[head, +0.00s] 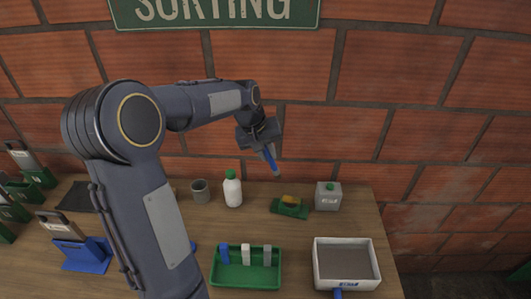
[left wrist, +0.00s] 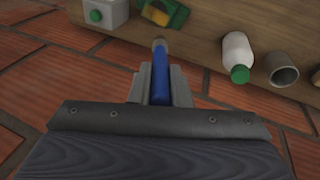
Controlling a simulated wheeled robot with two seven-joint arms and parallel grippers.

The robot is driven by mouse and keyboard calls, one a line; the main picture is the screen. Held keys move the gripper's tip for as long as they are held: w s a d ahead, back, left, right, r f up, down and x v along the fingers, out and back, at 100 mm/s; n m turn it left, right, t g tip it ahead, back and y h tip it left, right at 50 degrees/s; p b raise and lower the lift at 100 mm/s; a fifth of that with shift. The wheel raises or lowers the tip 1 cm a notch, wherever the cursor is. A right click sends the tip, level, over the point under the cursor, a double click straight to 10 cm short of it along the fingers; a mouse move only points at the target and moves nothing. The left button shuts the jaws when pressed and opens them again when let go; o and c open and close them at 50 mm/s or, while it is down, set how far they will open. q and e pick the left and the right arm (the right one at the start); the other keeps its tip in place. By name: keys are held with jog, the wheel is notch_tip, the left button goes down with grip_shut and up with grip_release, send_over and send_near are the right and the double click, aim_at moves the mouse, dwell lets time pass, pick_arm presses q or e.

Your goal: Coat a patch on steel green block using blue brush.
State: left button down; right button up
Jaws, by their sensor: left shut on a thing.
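My left gripper (head: 265,146) is shut on the blue brush (head: 271,160) and holds it in the air above the back of the table, near the brick wall. The brush's blue handle (left wrist: 160,76) sits between the fingers in the left wrist view, its pale tip pointing away from the gripper. The steel green block (head: 328,197), a grey block with a green knob-like spot on top, stands at the back right of the table, to the right of and below the brush, apart from it. It also shows in the left wrist view (left wrist: 112,17). My right gripper is not in view.
A green holder with a yellow piece (head: 290,207) stands left of the block. A white bottle (head: 233,192) and grey cup (head: 200,191) are farther left. A green tray (head: 246,283) with small blocks and a white-walled box (head: 345,284) are in front.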

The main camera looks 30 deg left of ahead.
aim_at(269, 161)
pick_arm(q)
jog(key=shift+d+r, duration=0.35)
jog(key=shift+r, duration=0.2)
jog(key=shift+f+b, duration=0.35)
jog(key=shift+f, duration=0.45)
jog(key=shift+f+b, duration=1.1)
jog(key=shift+f, duration=0.6)
jog(key=shift+r, duration=0.15)
